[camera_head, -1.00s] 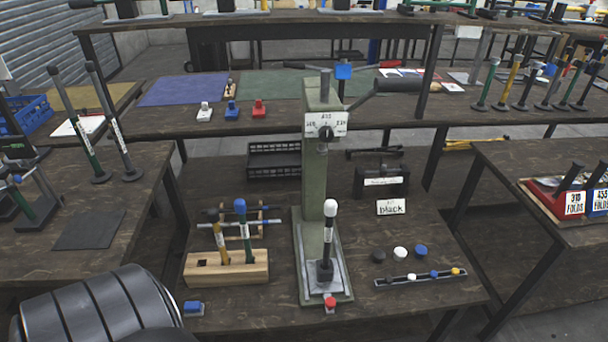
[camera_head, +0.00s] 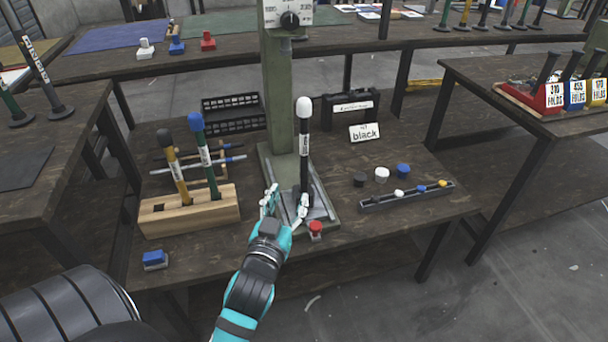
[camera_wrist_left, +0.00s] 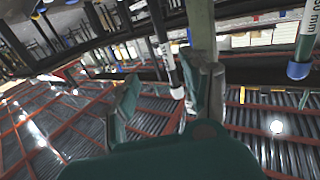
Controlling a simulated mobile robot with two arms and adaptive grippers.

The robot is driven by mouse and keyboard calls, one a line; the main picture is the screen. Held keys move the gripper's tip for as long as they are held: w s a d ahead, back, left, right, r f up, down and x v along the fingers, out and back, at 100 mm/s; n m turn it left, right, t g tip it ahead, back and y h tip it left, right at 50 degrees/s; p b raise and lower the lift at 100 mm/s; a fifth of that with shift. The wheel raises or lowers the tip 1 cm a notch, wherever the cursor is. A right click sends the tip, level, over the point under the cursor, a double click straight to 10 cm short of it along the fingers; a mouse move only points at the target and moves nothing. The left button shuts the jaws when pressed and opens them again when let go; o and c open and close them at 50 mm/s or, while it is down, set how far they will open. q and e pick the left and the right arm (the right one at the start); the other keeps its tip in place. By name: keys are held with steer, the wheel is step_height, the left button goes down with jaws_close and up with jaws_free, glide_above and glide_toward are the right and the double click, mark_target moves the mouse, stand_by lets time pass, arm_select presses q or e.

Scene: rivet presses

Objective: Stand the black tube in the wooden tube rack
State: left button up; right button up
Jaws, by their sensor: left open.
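The black tube (camera_head: 304,155), with a white cap, stands upright on the base of the green rivet press (camera_head: 278,100). The wooden tube rack (camera_head: 190,214) is to its left and holds a yellow tube (camera_head: 178,180) with a dark cap and a green tube (camera_head: 206,160) with a blue cap. An open hole shows at the rack's left end. My left gripper (camera_head: 286,203) is open at the tube's lower part, with one finger left of it and one close to its foot. In the left wrist view the white-capped tube (camera_wrist_left: 164,48) appears between the fingers; contact is unclear.
A red button (camera_head: 315,229) sits in front of the press. A narrow tray (camera_head: 375,205) with caps and several loose caps lie to the right, by a "black" sign (camera_head: 364,132). A blue-topped block (camera_head: 154,259) is near the table's front left.

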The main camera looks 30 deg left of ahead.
arm_select(q)
steer(key=b, duration=0.1)
glide_toward(303, 154)
steer(key=x, duration=0.5)
steer(key=shift+w+d, duration=0.15)
steer(key=shift+d, duration=0.15)
steer(key=shift+x, duration=0.85)
steer(key=shift+w+a+f+b, duration=0.1)
steer(key=shift+w+a+b, duration=0.6)
steer(key=shift+w, duration=0.4)
steer(key=shift+x, duration=0.95)
jaws_close()
arm_select(e)
steer(key=shift+w+a+f+t, duration=0.15)
steer(key=shift+w+f+t, duration=0.15)
steer(key=shift+w, duration=0.25)
steer(key=shift+w+a+f+t, duration=0.15)
steer(key=shift+w+t, duration=0.15)
steer(key=shift+w, duration=0.2)
